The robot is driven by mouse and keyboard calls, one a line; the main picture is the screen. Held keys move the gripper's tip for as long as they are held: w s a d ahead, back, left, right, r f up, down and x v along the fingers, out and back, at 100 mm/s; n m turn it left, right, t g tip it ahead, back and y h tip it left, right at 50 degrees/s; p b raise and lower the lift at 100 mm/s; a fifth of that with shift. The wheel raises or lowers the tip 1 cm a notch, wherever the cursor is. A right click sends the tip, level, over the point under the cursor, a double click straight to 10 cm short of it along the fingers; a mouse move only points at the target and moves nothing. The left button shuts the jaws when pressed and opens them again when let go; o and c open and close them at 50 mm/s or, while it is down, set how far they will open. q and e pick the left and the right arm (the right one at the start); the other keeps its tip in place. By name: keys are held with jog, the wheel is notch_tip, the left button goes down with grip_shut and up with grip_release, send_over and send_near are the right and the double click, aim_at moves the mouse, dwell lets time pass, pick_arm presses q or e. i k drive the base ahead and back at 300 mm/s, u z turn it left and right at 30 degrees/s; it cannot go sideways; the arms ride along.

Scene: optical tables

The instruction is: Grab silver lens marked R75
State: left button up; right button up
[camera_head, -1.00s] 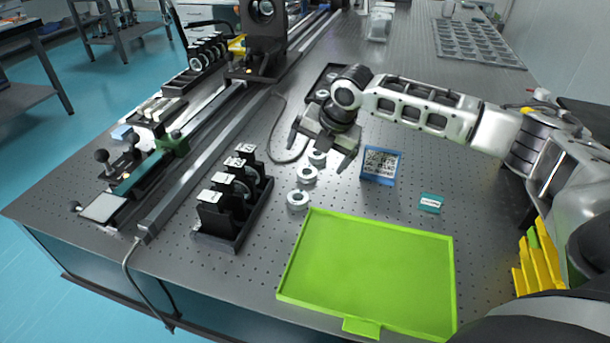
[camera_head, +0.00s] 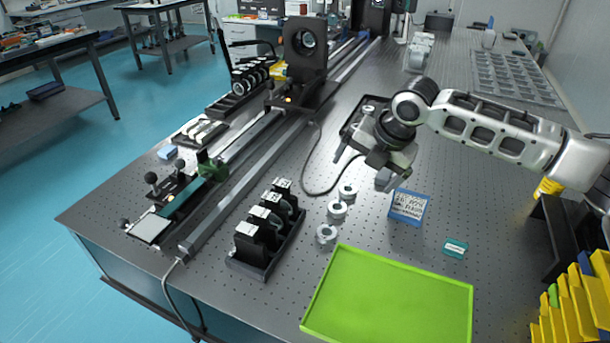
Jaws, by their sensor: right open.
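Several black holders with white labels stand in a dark rack (camera_head: 245,268) left of the tray, with lenses partly showing between them (camera_head: 276,224). Three silver ring-shaped parts lie in a row on the table: a near one (camera_head: 326,234), a middle one (camera_head: 337,209) and a far one (camera_head: 348,190). I cannot read an R75 mark on any of them. My right gripper (camera_head: 362,172) is open and empty, above the table just beyond and to the right of the far ring. My left gripper is not in view.
A bright green tray (camera_head: 390,290) lies at the front. A rail (camera_head: 230,205) with optics runs along the left. A black cable (camera_head: 313,170) curves behind the rack.

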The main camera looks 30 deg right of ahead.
aim_at(337, 208)
jog(key=k, duration=1)
